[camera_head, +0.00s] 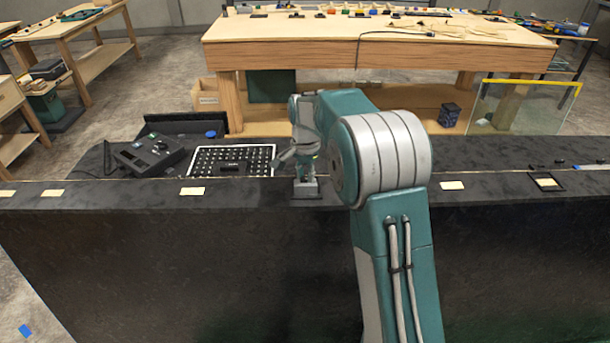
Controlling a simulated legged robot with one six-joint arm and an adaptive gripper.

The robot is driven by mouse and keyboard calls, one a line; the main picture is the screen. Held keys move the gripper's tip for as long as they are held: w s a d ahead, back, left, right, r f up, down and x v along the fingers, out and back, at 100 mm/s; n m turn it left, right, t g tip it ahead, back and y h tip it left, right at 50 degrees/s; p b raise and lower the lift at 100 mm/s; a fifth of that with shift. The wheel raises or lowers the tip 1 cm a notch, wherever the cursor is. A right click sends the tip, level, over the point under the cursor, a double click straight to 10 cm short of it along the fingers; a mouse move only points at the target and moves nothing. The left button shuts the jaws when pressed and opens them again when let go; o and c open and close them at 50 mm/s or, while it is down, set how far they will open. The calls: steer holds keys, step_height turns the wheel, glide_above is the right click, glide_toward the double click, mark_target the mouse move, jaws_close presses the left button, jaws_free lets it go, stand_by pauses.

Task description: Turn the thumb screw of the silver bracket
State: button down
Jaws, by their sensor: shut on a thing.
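The silver bracket (306,190) is a small grey block on the near edge strip of the black console (240,225), just left of my arm's large joint. My gripper (301,174) points down directly over the bracket and is shut at its top. The thumb screw is too small and too covered by the fingers to make out, but the fingers close where it sits on the bracket.
Left of the bracket is a black panel with rows of white marks (232,160), then a dark control box (152,154) and a blue knob (211,134). Pale labels (192,191) lie along the edge strip. A wooden workbench (380,52) stands behind.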

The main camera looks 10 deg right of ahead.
mark_target(305, 178)
steer(key=shift+w+r+m, duration=0.1)
steer(key=shift+r+m, duration=0.2)
stand_by(0.4)
steer(key=c, duration=0.7)
jaws_free()
steer(key=shift+f, duration=0.15)
step_height(305, 178, up, 12)
steer(key=shift+a+f, duration=0.1)
